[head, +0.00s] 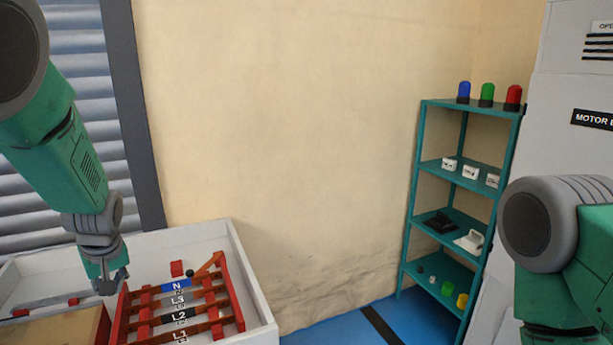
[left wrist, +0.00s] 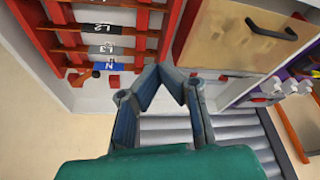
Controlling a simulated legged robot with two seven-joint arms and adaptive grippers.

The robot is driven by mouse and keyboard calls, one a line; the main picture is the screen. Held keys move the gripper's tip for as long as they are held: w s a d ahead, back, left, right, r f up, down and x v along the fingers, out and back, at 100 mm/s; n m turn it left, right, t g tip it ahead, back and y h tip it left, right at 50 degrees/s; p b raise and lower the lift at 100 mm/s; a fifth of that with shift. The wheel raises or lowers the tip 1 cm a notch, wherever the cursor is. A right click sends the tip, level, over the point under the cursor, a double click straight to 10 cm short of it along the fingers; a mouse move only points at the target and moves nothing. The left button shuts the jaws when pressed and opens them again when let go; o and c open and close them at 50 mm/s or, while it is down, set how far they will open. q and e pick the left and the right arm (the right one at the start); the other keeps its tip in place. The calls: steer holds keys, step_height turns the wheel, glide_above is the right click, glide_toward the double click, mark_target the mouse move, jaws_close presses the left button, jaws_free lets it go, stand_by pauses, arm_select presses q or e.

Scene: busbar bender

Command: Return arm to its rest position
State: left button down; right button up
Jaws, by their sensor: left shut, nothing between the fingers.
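My left arm comes in from the left in the head view. Its gripper (head: 108,284) hangs over the white-walled box, just left of the red busbar rack (head: 236,290). In the left wrist view my left gripper (left wrist: 161,70) is shut with nothing between its fingers. The rack carries copper-coloured bars with labels N (head: 177,285), L3, L2 and L1, and these also show at the upper left of the left wrist view (left wrist: 102,48). My right arm shows at the right edge of the head view, but its gripper is out of the picture.
A wooden panel with a handle (left wrist: 228,40) is beside the rack. A black-knobbed lever (head: 207,264) is at the rack's back. A green shelf (head: 413,195) with lamps and small parts stands right, beside a grey cabinet (head: 568,130). Blue floor (head: 325,325) is clear between box and shelf.

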arm_select(q)
steer(key=s+d+f+m+b, duration=0.1)
steer(key=s+f+m+b, duration=0.1)
steer(key=s+f, duration=0.45)
steer(key=s+d+f+m+g+b, duration=0.1)
steer(key=s+f, duration=0.2)
steer(key=f, duration=0.6)
steer(key=s+d+f+m+b, duration=0.1)
steer(key=s+f+m+b, duration=0.1)
steer(key=s+f, duration=0.4)
steer(key=s+d+f+m+h+b, duration=0.1)
steer(key=s+d+f, duration=0.1)
steer(key=s+f, duration=0.2)
steer(key=s+d+f+m+h+b, duration=0.1)
steer(key=s+d+f+m+b, duration=0.1)
steer(key=s, duration=0.7)
steer(key=s+d+f+m+g+h+b, duration=0.1)
steer(key=s+d+f+m, duration=0.1)
steer(key=s+d+f, duration=0.2)
step_height(320, 180, down, 2)
steer(key=shift+s+f+b, duration=0.15)
steer(key=shift+s+b, duration=0.2)
steer(key=shift+s, duration=0.9)
arm_select(e)
step_height(320, 180, down, 10)
steer(key=shift+w+a, duration=0.3)
steer(key=shift+a, duration=0.1)
